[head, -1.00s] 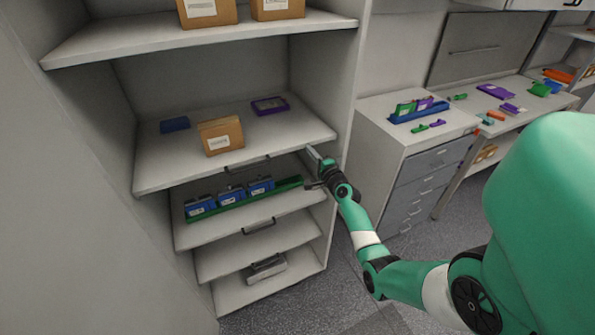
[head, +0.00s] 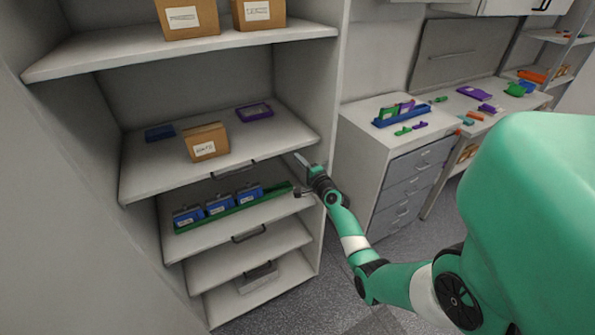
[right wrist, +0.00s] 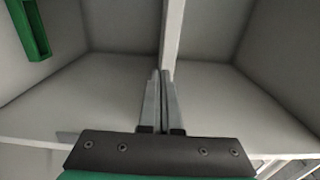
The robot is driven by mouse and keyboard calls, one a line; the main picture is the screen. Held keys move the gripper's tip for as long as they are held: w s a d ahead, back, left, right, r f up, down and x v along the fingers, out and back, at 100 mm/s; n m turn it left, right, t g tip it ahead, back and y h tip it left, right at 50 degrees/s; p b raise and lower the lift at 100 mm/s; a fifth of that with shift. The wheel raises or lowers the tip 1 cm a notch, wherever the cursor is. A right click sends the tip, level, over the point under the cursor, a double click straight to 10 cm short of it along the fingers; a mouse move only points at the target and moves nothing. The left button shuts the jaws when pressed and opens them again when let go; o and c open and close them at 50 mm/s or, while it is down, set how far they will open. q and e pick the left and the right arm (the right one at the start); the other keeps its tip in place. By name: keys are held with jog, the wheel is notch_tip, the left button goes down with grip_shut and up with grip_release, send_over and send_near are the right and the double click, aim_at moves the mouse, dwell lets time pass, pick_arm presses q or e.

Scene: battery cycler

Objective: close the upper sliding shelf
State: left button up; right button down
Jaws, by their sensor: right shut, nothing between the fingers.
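A tall grey cabinet at the left of the head view holds several shelves. The upper shelf with a handle (head: 165,182) sticks out at the front and carries a cardboard box (head: 206,142), a blue tray (head: 166,131) and a purple tray (head: 254,112). Its dark handle (head: 232,168) is at the front edge. My right gripper (head: 301,159) is shut and empty, close to this shelf's front right part; I cannot tell whether it touches. In the right wrist view its shut fingers (right wrist: 160,98) point at a pale upright bar. My left gripper is not in view.
Below, another shelf (head: 210,246) with a handle holds blue units on a green rack (head: 236,213); more shelves lie beneath. A fixed shelf (head: 200,48) with boxes is above. A drawer cabinet (head: 395,165) stands to the right.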

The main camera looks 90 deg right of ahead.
jog(key=v, duration=1.1)
jog(key=shift+p, duration=0.4)
jog(key=shift+a+f, duration=0.15)
